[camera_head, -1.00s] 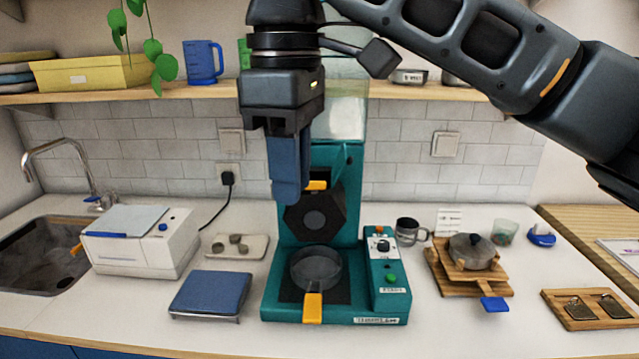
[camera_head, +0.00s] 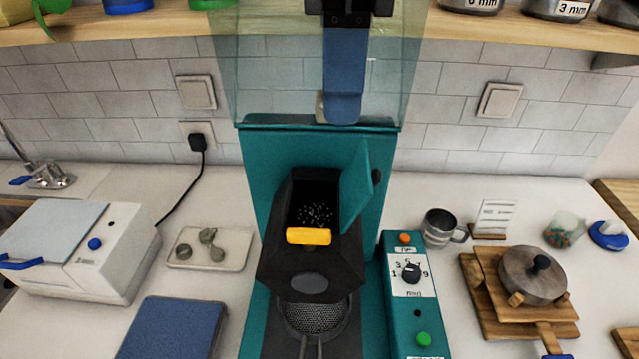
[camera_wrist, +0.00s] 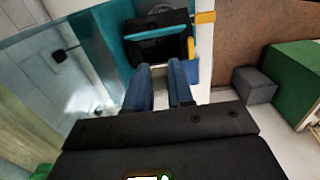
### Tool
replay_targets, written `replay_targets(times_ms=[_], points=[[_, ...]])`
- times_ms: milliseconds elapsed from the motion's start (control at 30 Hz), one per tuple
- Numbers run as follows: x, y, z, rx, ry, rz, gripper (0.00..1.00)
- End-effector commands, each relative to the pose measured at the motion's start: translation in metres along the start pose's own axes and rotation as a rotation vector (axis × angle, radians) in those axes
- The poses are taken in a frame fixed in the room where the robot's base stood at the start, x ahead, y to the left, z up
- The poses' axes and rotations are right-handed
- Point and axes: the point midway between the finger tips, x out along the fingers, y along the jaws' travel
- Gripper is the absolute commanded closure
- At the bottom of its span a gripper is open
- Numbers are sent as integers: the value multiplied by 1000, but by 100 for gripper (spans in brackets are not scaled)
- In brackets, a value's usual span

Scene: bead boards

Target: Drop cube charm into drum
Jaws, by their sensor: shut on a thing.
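The drum (camera_head: 272,262) is black and many-sided, mounted on the teal machine (camera_head: 258,165). Its top is open, with small dark and light beads (camera_head: 315,215) inside. A teal flap (camera_head: 357,185) stands raised at its right, and a yellow handle (camera_head: 308,236) crosses its front. My gripper (camera_head: 342,112) points down and appears above the drum in the head view. A small beige piece (camera_head: 319,106), apparently the cube charm, shows at its fingertips' left edge. In the wrist view my blue fingers (camera_wrist: 162,88) are close together toward the drum (camera_wrist: 160,45); the charm is mostly hidden.
A mesh strainer (camera_head: 315,316) sits below the drum. A tray of pieces (camera_head: 235,257) and blue-topped plate (camera_head: 175,330) are at left.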

Motion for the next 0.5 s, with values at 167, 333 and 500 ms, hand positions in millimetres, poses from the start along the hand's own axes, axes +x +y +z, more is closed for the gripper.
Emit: replay_targets(times_ms=[167, 333, 500], points=[[4, -1, 1, -4, 0, -1, 100], [16, -2, 1, -4, 0, -3, 100], [38, -2, 1, -4, 1, -2, 100]])
